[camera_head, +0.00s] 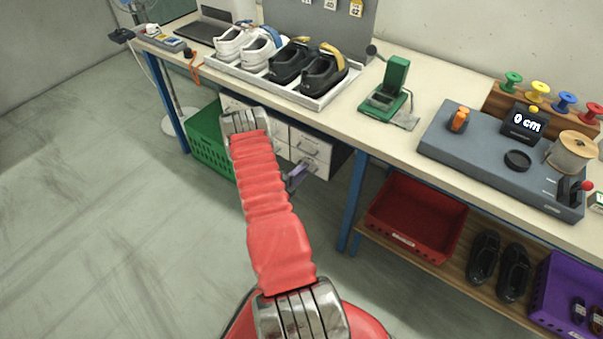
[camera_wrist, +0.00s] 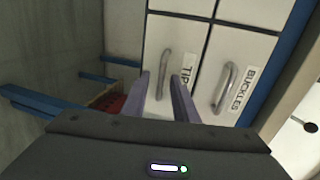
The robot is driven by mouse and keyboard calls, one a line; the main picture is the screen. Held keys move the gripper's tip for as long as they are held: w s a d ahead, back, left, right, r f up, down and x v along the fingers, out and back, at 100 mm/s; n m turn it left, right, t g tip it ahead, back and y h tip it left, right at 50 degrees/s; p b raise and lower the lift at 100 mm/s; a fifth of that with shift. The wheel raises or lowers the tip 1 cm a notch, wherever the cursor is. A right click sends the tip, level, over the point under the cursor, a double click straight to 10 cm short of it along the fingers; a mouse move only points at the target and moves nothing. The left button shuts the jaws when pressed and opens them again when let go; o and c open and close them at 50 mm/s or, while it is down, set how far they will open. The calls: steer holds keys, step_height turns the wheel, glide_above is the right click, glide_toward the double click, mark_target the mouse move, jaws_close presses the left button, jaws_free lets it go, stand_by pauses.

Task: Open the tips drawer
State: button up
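The tips drawer (camera_wrist: 180,35) is a white front labelled "TIPS" in the wrist view, with a grey bar handle (camera_wrist: 164,72). It looks shut, level with the buckles drawer (camera_wrist: 237,75) beside it. My gripper (camera_wrist: 161,76) is open, its two purple fingers apart with the handle between their tips in the picture. I cannot tell whether they touch it or how deep they reach. In the head view the white drawer unit (camera_head: 311,146) is under the bench, partly hidden by my red arm. My gripper (camera_head: 298,174) shows there just in front of it.
A green crate (camera_head: 208,142) stands left of the drawers. Blue bench legs (camera_head: 354,200) and a red bin (camera_head: 415,215) are to the right. The bench top (camera_head: 350,118) overhangs the drawers. The floor in front is clear.

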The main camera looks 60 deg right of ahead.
steer(key=shift+d, duration=0.1)
steer(key=shift+c, duration=0.2)
jaws_close()
steer(key=shift+f, duration=0.1)
stand_by(1.0)
